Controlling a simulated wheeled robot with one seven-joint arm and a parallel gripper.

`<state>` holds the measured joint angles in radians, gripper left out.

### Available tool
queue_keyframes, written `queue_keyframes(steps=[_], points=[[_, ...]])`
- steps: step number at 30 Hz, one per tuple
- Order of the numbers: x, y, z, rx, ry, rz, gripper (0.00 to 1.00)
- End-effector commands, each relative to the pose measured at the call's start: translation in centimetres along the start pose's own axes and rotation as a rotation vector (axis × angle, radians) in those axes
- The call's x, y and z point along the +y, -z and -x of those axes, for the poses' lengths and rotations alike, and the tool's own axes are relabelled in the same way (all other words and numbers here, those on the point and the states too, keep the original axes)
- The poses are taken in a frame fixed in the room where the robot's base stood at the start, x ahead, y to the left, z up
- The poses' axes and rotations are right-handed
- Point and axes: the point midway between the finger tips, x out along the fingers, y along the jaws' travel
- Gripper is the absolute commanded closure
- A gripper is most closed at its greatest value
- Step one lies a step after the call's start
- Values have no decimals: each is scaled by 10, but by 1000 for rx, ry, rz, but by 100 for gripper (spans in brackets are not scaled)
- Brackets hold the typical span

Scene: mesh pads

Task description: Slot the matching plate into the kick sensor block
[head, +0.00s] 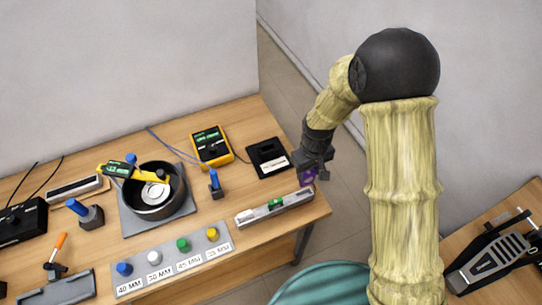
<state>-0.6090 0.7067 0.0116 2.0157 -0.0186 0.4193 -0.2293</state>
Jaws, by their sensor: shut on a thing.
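My gripper (309,171) is at the right end of the wooden bench, shut on a small purple piece (308,177). Most of the purple piece is hidden by the fingers; I cannot tell its shape or whether it touches anything. No part is clearly readable as the kick sensor block. A grey labelled strip (131,287) at the bench front carries blue (124,268), white (154,257), green (183,244) and yellow (212,234) knobbed pieces, with labels in MM.
A spirit level (253,214) lies just left of my gripper. A black flat case (265,152) and a yellow meter (211,144) stand behind. A black round pot (151,206) sits on a grey mat. A pedal (495,257) is on another surface at right.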

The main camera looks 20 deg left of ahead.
Motion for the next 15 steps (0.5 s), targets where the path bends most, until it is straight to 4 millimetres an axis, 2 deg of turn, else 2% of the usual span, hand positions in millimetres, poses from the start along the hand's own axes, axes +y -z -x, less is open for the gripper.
queue_keyframes(steps=[10, 13, 15], points=[[4, -1, -2, 0, 0, -11, 82], [17, -5, -8, -1, 0, -55, 82], [34, -10, -16, -3, 1, -110, 82]])
